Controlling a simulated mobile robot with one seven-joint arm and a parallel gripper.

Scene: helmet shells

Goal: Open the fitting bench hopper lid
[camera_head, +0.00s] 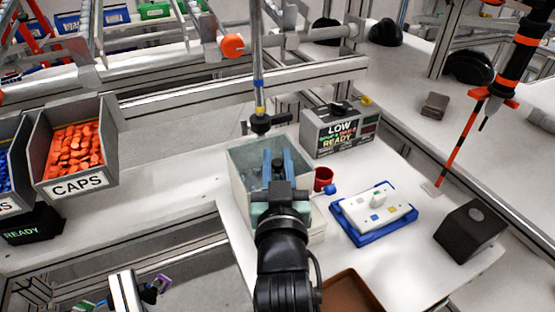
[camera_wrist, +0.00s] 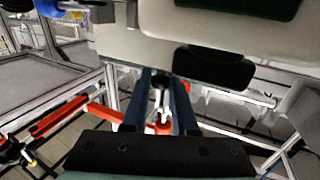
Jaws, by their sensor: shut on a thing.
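The fitting bench hopper is most likely the pale grey-green box (camera_head: 240,150) in the middle of the bench. My gripper (camera_head: 277,160) reaches over it from the front, its two blue fingers close together. In the wrist view, the blue fingers (camera_wrist: 160,85) point up to the edge of a pale body, with a dark rounded pad (camera_wrist: 213,67) just right of their tips. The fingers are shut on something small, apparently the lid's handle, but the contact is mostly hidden. How far the lid stands open cannot be told.
A box with a lit LOW/READY sign (camera_head: 340,130) stands behind right. A red cup (camera_head: 323,179), a blue tray (camera_head: 374,233) with a white plate, and a dark wedge-shaped block (camera_head: 469,234) are to the right. A CAPS bin (camera_head: 78,184) stands left. A hanging tool is above the box.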

